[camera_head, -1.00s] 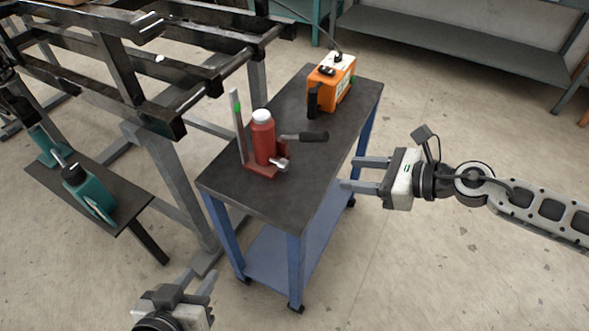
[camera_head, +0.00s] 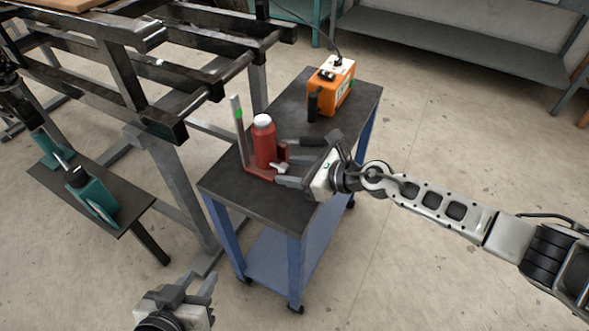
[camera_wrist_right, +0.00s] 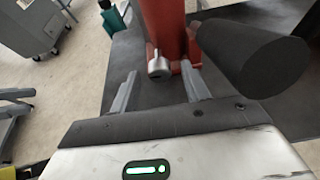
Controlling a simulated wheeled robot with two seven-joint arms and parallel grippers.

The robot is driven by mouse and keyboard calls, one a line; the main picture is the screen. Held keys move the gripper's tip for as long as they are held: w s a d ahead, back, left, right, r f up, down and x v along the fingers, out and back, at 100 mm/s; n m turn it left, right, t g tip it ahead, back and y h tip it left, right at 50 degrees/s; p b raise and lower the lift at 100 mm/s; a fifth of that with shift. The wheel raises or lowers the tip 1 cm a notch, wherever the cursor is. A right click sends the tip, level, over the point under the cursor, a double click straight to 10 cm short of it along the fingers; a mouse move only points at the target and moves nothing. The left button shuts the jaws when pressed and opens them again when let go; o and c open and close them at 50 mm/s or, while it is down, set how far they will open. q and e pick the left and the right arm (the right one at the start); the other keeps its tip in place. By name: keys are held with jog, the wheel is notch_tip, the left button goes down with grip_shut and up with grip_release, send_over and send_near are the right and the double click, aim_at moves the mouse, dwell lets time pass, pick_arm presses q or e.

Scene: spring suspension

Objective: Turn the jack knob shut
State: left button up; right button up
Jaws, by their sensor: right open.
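The red jack (camera_head: 264,144) with a white cap stands upright on the dark top of the blue cart. Its small silver knob (camera_head: 279,167) is low on the side facing my right gripper. In the right wrist view the knob (camera_wrist_right: 158,66) lies just beyond and between the fingertips, and no contact shows. My right gripper (camera_head: 283,163) is open, beside the jack, with nothing between its fingers. The jack's black handle grip (camera_wrist_right: 255,55) is close above the right finger. My left gripper (camera_head: 198,280) is low at the bottom edge, away from the cart; its opening is unclear.
An orange device (camera_head: 331,86) with a cable stands at the cart's far end. A thin upright post (camera_head: 238,125) with a green mark is left of the jack. A dark metal frame (camera_head: 150,75) and a teal jack (camera_head: 92,195) are at left. Floor right of the cart is clear.

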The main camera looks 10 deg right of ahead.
pick_arm(q)
jog(key=shift+r, duration=0.2)
pick_arm(e)
jog(key=c, duration=1)
pick_arm(q)
jog(key=shift+s+f, duration=0.1)
